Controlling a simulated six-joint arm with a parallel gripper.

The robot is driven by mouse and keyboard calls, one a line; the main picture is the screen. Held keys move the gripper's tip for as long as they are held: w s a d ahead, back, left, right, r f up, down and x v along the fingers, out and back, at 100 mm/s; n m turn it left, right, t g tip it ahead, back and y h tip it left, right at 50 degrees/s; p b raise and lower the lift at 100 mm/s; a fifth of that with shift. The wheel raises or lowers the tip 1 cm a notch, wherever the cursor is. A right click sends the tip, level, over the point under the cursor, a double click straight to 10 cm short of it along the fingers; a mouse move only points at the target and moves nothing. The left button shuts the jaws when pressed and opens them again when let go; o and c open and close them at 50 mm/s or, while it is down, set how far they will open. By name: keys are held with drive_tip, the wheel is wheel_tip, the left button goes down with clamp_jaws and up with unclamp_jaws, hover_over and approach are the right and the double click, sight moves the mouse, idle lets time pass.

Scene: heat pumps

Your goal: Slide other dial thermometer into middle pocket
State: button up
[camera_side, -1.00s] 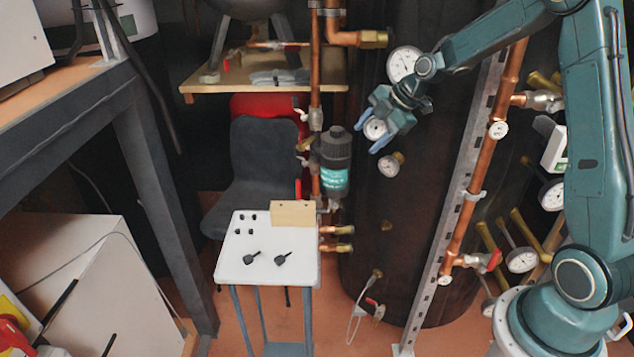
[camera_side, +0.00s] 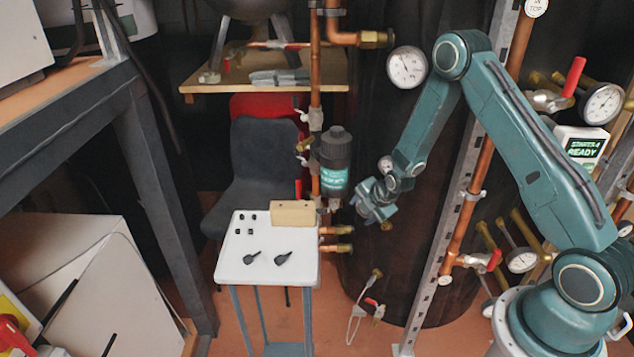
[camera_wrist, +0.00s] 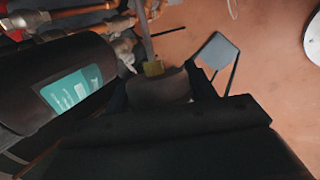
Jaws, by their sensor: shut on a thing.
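My gripper (camera_side: 376,206) hangs in front of the dark tank (camera_side: 415,262), to the right of the small white table. In the wrist view it is shut on a dark round body with a brass collar and a thin grey stem, the dial thermometer (camera_wrist: 160,90). The thermometer's dial face is hidden there, and my gripper covers most of it in the side view. Another small dial (camera_side: 386,164) on the tank is partly behind my arm. A brass pocket fitting (camera_side: 387,226) on the tank shows just below my gripper; the stem appears apart from it.
A dark canister with a teal label (camera_side: 335,178) stands on the copper pipe left of my gripper, and shows close in the wrist view (camera_wrist: 75,92). Brass valves (camera_side: 343,248) jut out below it. The white table (camera_side: 240,272) holds a wooden block (camera_side: 293,213) and small dark parts.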

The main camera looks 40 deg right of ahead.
wheel_tip(320, 180, down, 18)
drive_tip(key=h, duration=0.2)
drive_tip(key=shift+f+n+t, duration=0.2)
drive_tip(key=shift+n+t, duration=0.1)
drive_tip(key=shift+n, duration=0.1)
drive_tip(key=shift+d, duration=0.2)
drive_tip(key=shift+w+d, duration=0.15)
drive_tip(key=shift+d, duration=0.7)
drive_tip(key=shift+w+d, duration=0.1)
drive_tip(key=shift+d, duration=0.75)
drive_tip(key=d, duration=0.6)
drive_tip(key=shift+w, duration=0.35)
idle(3.8)
